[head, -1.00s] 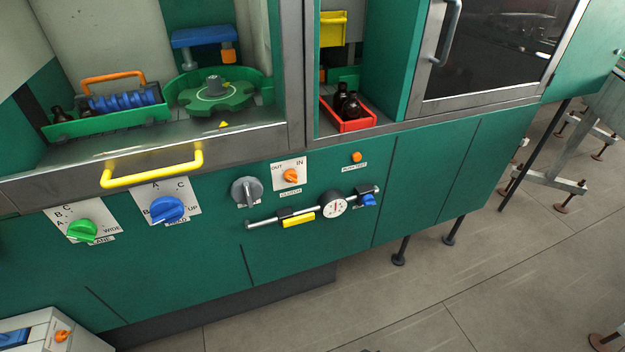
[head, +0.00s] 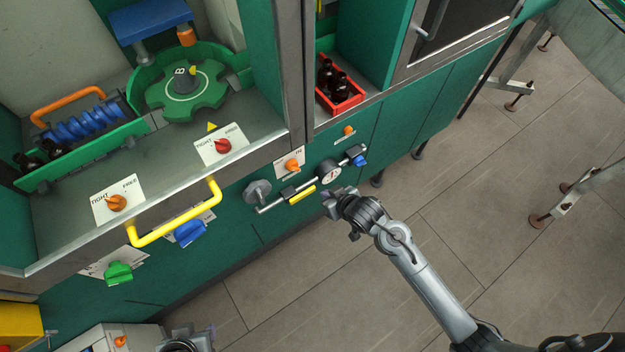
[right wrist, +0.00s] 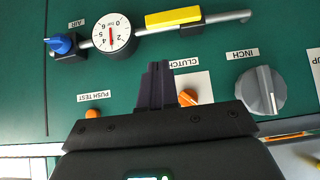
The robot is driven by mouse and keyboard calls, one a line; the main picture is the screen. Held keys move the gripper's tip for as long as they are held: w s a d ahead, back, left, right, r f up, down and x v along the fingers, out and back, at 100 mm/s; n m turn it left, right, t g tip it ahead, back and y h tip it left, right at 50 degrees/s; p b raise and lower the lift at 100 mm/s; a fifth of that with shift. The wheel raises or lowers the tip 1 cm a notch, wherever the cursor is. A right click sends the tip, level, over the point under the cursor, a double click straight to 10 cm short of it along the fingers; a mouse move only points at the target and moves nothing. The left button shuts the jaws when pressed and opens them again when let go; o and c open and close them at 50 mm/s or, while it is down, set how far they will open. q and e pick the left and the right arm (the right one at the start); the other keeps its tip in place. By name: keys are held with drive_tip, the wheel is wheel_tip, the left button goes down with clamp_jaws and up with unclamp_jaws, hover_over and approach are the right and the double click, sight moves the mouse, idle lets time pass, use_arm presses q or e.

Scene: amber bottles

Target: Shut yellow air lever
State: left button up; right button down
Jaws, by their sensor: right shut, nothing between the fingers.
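The yellow air lever (head: 302,195) is a bar lying along the grey air pipe on the green front panel. It also shows in the right wrist view (right wrist: 173,17), parallel to the pipe. A round pressure gauge (head: 330,173) and a blue knob (head: 361,160) sit farther along the same pipe. The gauge (right wrist: 111,36) shows its red needle in the right wrist view. My right gripper (head: 329,202) is shut and empty, just right of the lever in the head view and apart from it. Part of my left gripper (head: 188,338) shows at the bottom edge; its fingers are unclear.
A grey inch knob (head: 258,192) and an orange clutch knob (head: 291,165) stand near the pipe. A yellow handle (head: 178,223) juts out to the left. A red crate (head: 347,99) with dark bottles is above. The floor in front is clear.

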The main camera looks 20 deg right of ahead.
drive_tip(key=shift+w+r, duration=0.35)
drive_tip(key=shift+r, duration=0.4)
drive_tip(key=shift+w+a, duration=0.1)
drive_tip(key=b, duration=0.2)
hover_over(313, 190)
drive_tip(key=s, duration=0.2)
wheel_tip(313, 190, down, 7)
drive_tip(key=f, duration=0.3)
drive_tip(key=shift+w+a, duration=0.15)
drive_tip(key=shift+a, duration=0.2)
drive_tip(key=shift+f, duration=0.55)
